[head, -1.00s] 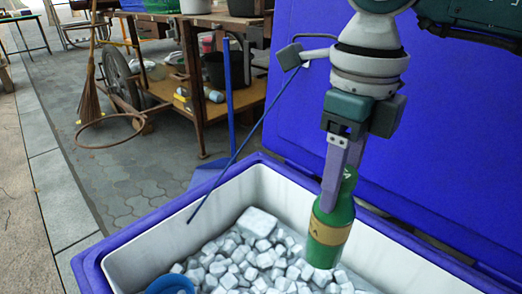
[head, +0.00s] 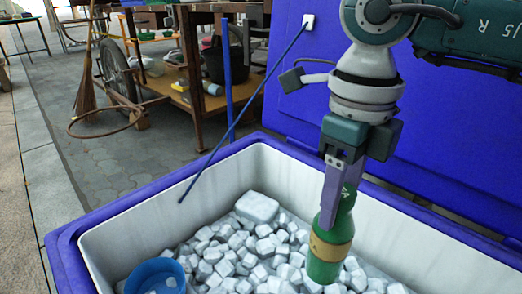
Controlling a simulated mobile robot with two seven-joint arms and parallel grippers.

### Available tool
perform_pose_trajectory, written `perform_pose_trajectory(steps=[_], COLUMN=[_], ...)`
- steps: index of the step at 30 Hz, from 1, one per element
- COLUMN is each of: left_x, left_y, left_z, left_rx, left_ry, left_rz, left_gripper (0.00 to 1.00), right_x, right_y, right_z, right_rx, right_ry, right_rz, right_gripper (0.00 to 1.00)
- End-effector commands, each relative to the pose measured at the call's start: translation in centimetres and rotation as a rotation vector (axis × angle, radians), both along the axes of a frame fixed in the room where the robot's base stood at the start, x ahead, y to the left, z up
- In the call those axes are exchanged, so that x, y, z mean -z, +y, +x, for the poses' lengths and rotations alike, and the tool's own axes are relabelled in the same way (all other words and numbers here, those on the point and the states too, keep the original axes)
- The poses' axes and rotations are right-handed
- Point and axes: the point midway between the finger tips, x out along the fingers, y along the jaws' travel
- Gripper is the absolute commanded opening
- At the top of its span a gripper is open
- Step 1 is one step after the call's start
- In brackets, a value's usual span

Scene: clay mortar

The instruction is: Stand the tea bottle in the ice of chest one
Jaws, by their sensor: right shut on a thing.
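The tea bottle (head: 332,241) is green with a tan label band. It hangs nearly upright in my right gripper (head: 340,195), which is shut on its upper part. The chest (head: 105,214) is blue with a white inner wall and holds many pale ice cubes (head: 241,247). The bottle is over the right part of the ice. Its bottom shows against the cubes, and I cannot tell whether it touches them. I see no number on the chest. My left gripper is not in view.
A blue bowl (head: 156,277) sits in the ice at the front left. A larger ice block (head: 257,206) lies near the back wall. The blue lid (head: 440,140) stands open behind my right arm. A thin blue rod (head: 240,118) slants over the chest's back left. A wooden cart (head: 193,75) stands behind.

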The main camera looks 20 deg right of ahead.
Motion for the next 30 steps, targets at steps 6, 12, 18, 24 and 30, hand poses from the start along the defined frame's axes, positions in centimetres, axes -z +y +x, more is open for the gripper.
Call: perform_pose_trajectory(steps=[6,12,18,24,30], left_x=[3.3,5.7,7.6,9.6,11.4], left_y=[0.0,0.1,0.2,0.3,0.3], left_z=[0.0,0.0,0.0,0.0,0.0], left_rx=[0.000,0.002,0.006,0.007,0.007], left_ry=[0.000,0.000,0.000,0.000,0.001], left_rz=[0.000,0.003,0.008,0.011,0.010], left_gripper=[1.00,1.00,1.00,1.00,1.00], right_x=[3.5,6.2,8.7,11.3,13.7], right_y=[0.0,0.0,0.0,0.0,0.0], right_z=[0.0,0.1,0.0,0.0,0.0], right_rx=[0.000,0.001,0.000,0.000,-0.001], right_ry=[-0.001,-0.002,-0.001,0.000,-0.001], right_rz=[0.000,0.001,0.000,0.000,0.000], right_gripper=[0.00,0.00,0.00,0.00,0.00])
